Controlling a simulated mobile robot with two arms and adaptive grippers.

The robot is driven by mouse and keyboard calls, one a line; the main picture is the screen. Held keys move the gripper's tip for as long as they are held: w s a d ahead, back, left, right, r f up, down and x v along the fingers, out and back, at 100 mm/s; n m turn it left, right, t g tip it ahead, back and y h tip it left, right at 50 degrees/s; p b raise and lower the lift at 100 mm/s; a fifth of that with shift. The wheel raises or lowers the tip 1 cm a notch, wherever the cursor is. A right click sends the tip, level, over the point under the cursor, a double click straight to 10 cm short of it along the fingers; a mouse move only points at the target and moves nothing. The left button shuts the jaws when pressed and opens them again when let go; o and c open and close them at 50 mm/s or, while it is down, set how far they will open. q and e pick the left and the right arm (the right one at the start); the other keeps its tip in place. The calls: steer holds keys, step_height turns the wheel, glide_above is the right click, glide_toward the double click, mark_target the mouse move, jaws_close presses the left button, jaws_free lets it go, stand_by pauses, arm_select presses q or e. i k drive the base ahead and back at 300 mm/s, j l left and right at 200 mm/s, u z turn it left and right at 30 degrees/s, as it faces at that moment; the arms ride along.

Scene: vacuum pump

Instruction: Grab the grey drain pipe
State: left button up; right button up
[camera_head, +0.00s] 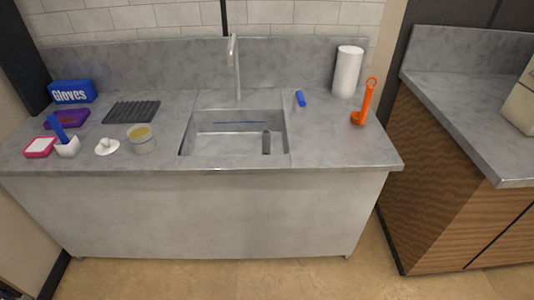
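A dark grey upright cylinder (266,142), which looks like the drain pipe, stands in the right part of the sink basin (225,148). Its lower end is hard to make out. Neither of my grippers shows in the head view.
A tall faucet (236,65) rises behind the sink. On the right are a blue-and-white item (300,98), a paper towel roll (347,72) and an orange long-handled tool (364,105). On the left are a gloves box (72,92), a ridged dark mat (131,111) and several small containers. Floor in front is clear.

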mark_target(266, 132)
steer(key=i+j+z, duration=0.1)
steer(key=i+z, duration=0.15)
steer(key=i, duration=0.2)
steer(key=i+j+z, duration=0.3)
steer(key=i, duration=0.15)
steer(key=l, duration=0.1)
